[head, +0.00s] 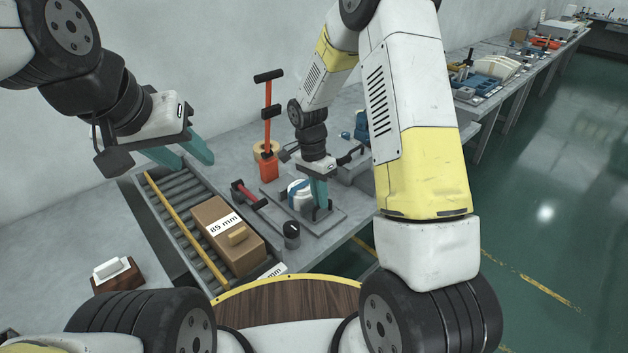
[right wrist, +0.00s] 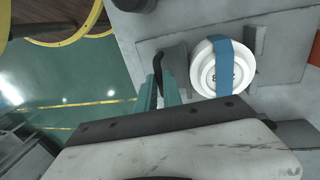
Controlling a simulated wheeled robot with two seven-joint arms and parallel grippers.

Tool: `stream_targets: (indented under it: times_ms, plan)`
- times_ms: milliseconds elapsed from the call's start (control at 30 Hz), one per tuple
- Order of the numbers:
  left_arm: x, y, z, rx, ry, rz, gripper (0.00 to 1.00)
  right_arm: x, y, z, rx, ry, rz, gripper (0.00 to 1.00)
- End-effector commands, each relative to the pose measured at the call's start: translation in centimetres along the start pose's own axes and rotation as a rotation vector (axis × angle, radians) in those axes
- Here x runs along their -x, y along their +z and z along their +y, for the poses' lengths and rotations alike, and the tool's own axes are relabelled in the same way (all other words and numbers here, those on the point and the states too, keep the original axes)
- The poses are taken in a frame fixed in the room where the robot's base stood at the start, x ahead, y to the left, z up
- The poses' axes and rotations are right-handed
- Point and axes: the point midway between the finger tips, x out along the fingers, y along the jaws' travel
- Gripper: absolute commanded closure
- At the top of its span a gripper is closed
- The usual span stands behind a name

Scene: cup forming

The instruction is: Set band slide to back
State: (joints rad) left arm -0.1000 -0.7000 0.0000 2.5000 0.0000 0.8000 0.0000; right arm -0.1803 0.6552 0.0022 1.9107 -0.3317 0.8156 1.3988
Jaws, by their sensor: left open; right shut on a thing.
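A white round cup-like piece with a blue band (head: 299,194) sits on a grey plate (head: 335,219) on the bench. In the right wrist view the white piece (right wrist: 207,72) shows its blue band (right wrist: 223,62) across its face. My right gripper (head: 320,203) points down beside the white piece. In the right wrist view its teal fingers (right wrist: 160,92) are shut on a dark upright part, seemingly the slide's handle (right wrist: 174,66); the fingers partly hide it. My left gripper (head: 185,160) is open and empty above the roller conveyor's far end.
A brown box (head: 226,232) marked 85 mm lies on the roller conveyor (head: 172,207), beside a yellow rail (head: 185,230). An orange upright tool (head: 268,140), a red-handled device (head: 247,195) and a dark cylinder (head: 291,235) stand near the plate. A white block on a brown base (head: 115,273) is at left.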

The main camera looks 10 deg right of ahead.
Motion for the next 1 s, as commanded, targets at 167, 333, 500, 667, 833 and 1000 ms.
stream_targets:
  times_ms: [167,333,500,667,833,1000]
  plan:
    - [0.0,0.0,0.0,0.000,0.000,0.000,0.59,0.1,0.0,-0.1,0.000,-0.003,0.001,1.00]
    - [0.0,0.0,0.0,0.000,0.000,0.000,0.59,-0.2,-0.1,1.8,-0.001,-0.001,0.002,1.00]
    - [0.0,0.0,0.0,0.000,0.000,0.000,0.59,-0.6,-0.1,3.6,0.000,-0.001,0.002,1.00]
    - [0.0,0.0,0.0,0.000,0.000,0.000,0.59,-0.7,-0.1,3.9,0.000,0.002,0.001,1.00]
    - [0.0,0.0,0.0,0.000,0.000,0.000,0.59,-0.7,-0.1,3.9,-0.001,0.005,0.000,0.78]
    - [0.0,0.0,0.0,0.000,0.000,0.000,0.59,-0.7,-0.1,3.8,0.000,0.003,0.000,0.68]
